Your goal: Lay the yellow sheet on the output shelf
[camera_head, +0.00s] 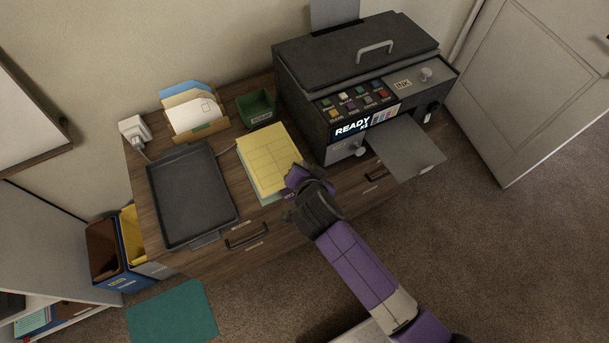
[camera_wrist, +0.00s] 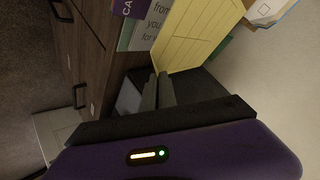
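My gripper (camera_head: 301,176) is at the sheet's right edge. In the wrist view its fingers (camera_wrist: 158,88) are close together with the sheet's corner at their tips, so it looks shut on the sheet. The output shelf (camera_head: 408,146) is the flat grey plate at the printer's front right. It is bare.
The black printer (camera_head: 340,85) stands right of the papers, its display reading READY. A dark tray (camera_head: 192,195) lies at the left, with a green box (camera_head: 256,107) and an envelope holder (camera_head: 196,115) behind. A purple lettered item (camera_wrist: 130,8) shows in the wrist view.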

